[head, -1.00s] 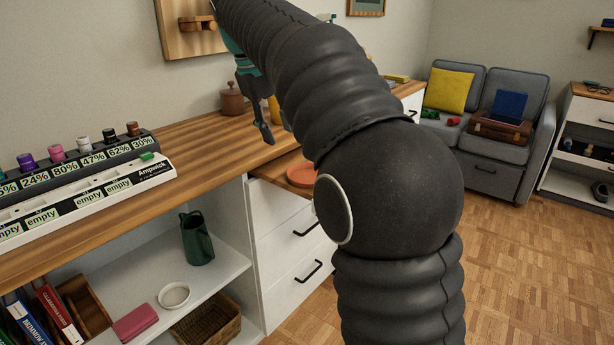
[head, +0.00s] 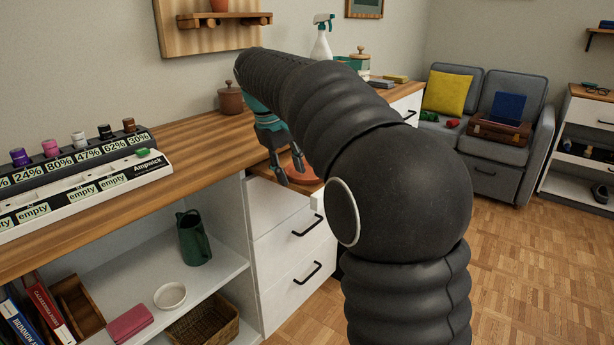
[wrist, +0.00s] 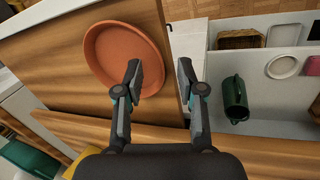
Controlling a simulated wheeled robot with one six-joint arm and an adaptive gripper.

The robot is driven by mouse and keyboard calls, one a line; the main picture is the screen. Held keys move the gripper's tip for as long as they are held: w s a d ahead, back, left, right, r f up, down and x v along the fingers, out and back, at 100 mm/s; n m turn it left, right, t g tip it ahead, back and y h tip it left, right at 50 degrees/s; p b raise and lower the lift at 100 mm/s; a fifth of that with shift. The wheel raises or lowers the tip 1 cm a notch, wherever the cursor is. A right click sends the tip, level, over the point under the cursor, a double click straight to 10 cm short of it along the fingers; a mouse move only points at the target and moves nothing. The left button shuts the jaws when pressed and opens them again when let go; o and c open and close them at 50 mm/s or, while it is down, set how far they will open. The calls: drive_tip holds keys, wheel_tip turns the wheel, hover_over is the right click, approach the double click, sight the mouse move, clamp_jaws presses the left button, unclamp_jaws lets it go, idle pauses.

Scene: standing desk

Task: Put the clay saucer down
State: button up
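The clay saucer (head: 309,176) is a round orange dish on a lower wooden ledge over the white drawers, beside the desk. In the wrist view the saucer (wrist: 112,50) lies at upper left on wood, near the board's edge. My gripper (head: 289,173) is at the saucer in the head view and partly covers it. In the wrist view my gripper (wrist: 160,75) has its fingers apart. The left finger overlaps the inside of the saucer and the right finger is outside its rim, beyond the board's edge. Whether either finger touches it, I cannot tell.
A brown lidded jar (head: 231,99) stands on the desk to the left, with a charger rack (head: 80,195) further left. A spray bottle (head: 321,38) stands behind. The shelf below holds a green pitcher (head: 194,240), a white bowl (head: 171,296) and a basket (head: 206,326).

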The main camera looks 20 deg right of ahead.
drive_tip(key=shift+d+f, duration=0.1)
drive_tip(key=shift+f, duration=0.25)
clamp_jaws()
